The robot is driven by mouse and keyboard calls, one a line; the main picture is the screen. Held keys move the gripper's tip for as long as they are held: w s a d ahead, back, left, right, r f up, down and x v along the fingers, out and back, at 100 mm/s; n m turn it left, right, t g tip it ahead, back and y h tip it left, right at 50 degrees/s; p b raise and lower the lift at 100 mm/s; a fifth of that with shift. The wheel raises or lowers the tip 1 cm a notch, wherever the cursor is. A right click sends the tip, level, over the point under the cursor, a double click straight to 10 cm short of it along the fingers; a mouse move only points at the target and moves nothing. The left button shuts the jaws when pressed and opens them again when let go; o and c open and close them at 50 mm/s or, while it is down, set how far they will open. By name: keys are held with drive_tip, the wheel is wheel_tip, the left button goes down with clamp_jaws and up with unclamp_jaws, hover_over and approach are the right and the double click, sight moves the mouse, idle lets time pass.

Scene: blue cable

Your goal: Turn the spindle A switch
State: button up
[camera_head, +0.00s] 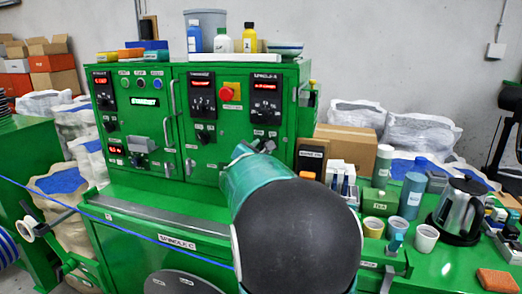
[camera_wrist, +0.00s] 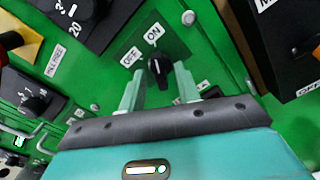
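The switch is a black rotary knob (camera_wrist: 159,69) on the green panel, with OFF and ON labels above it in the wrist view. Its pointer is directed up, between the labels, nearer ON. My gripper (camera_wrist: 161,76) has its two pale green fingers apart, one on each side of the knob, with visible gaps. I cannot tell how deep the tips are relative to the knob. In the head view my gripper (camera_head: 258,147) is at the cabinet front, below a black module (camera_head: 265,98) whose label appears to read SPINDLE A. My arm hides much of that area there.
The green cabinet (camera_head: 148,187) carries other modules, knobs and a red emergency button (camera_head: 228,94) left of my gripper. Bottles and a bowl stand on top. Cups (camera_head: 425,238), a kettle (camera_head: 459,209) and boxes crowd the right bench. A blue cable (camera_head: 157,241) crosses the front.

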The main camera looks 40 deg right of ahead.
clamp_jaws()
drive_tip(key=shift+n, duration=0.4)
drive_tip(key=n, duration=1.1)
idle(0.5)
unclamp_jaws()
